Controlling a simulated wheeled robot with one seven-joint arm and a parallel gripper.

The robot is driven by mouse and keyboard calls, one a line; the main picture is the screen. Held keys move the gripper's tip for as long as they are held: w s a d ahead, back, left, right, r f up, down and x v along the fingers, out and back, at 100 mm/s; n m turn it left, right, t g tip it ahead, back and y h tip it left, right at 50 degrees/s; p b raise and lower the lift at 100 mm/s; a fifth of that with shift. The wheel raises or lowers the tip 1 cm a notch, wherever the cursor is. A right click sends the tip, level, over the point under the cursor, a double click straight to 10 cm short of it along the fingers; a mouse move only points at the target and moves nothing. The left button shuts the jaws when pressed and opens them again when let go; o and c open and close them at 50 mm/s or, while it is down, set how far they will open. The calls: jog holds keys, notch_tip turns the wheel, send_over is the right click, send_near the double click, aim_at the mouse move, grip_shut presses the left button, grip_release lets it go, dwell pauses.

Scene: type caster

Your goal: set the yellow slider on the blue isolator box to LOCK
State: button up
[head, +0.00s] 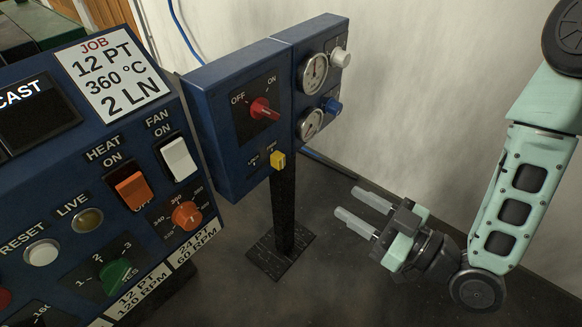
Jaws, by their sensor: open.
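The blue isolator box (240,85) stands on a dark post in the middle of the head view. The yellow slider (278,160) sits low on its front, at the right end of a short slot. Two small labels lie above the slot; the left one seems to read LOCK, and the right one, nearest the slider, is too small to read surely. A red rotary switch (264,109) marked OFF and ON is above the slider. My gripper (347,202) is open and empty, to the right of and lower in the picture than the slider, its fingers pointing left, clear of the box.
A blue panel with two gauges (313,73), a white knob (341,57) and a blue knob (332,106) adjoins the box on the right. A large control console (75,165) fills the left. The post's base plate (280,256) is on the floor. A pale wall stands behind.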

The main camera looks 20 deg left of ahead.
aim_at(282, 163)
jog(key=b+x, duration=0.4)
jog(key=x, duration=1.2)
jog(key=shift+w+a+b, duration=0.1)
jog(key=shift+a+b, duration=0.15)
jog(key=shift+b, duration=0.1)
grip_shut()
